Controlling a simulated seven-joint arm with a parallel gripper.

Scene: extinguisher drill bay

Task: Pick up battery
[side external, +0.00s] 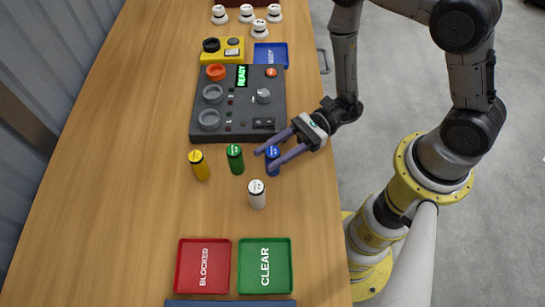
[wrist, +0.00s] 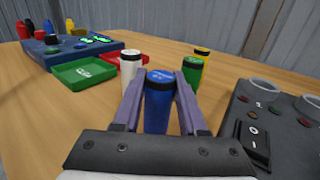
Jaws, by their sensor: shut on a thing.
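A blue cylinder with a dark-rimmed top, apparently the battery (side external: 272,153), stands upright on the wooden table. My gripper (side external: 263,162) reaches in from the right, with its two purple fingers on either side of the cylinder. In the wrist view the blue cylinder (wrist: 158,106) stands between the fingers of my gripper (wrist: 162,80), which are shut on it. Its lower end is hidden by the gripper body there. Similar cylinders stand nearby: yellow (side external: 201,167), green (side external: 236,161) and white (side external: 257,195).
A dark control panel (side external: 197,126) with round sockets and a lit READY display lies behind the cylinders. A red BLOCKED tray (side external: 203,281) and a green CLEAR tray (side external: 265,281) are at the front. The table's left side is clear.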

